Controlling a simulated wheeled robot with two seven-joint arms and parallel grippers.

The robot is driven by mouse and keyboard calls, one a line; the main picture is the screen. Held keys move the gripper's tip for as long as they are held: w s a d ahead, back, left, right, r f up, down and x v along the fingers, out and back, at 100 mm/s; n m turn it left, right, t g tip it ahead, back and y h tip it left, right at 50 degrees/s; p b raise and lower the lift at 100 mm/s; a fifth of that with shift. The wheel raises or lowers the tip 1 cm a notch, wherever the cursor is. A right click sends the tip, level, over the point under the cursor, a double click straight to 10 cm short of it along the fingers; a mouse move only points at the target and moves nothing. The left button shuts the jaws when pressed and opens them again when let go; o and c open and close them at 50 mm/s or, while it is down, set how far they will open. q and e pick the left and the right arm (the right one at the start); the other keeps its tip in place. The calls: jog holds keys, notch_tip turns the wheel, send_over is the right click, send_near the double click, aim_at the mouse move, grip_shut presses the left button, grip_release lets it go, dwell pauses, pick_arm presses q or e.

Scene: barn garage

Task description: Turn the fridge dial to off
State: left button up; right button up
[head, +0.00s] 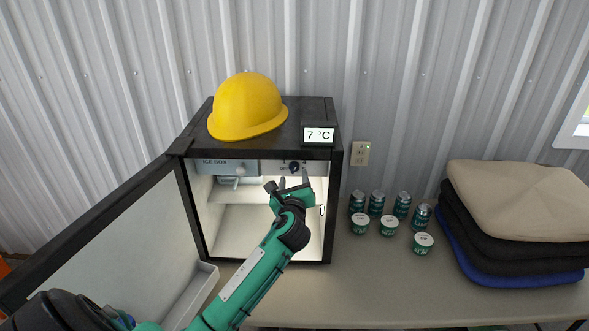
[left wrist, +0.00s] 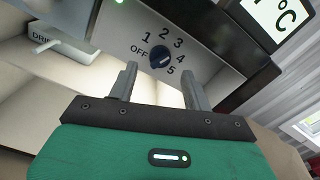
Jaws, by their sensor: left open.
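The fridge (head: 330,200) is open, with a lit, pale interior. Its dark dial (head: 294,168) sits on the panel at the top right inside. In the left wrist view the dial (left wrist: 160,61) has OFF and the numbers 1 to 5 around it; I cannot clearly tell which mark it points at. My left gripper (head: 294,180) is open and empty, just in front of the dial and slightly below it. In the left wrist view its fingers stand either side of the dial's lower part, seemingly short of touching it. My right gripper is not in view.
The fridge door (head: 130,240) stands open at the left. The ice box (head: 225,166) is left of the dial. A yellow hard hat (head: 246,106) and a 7 °C display (head: 319,135) sit on top. Cans (head: 403,204), tubs (head: 388,226) and folded cloths (head: 515,190) stand right.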

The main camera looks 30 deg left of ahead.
aim_at(294, 171)
pick_arm(q)
jog(key=shift+p+x, duration=0.3)
jog(key=shift+x, duration=1.7)
jog(key=c, duration=1)
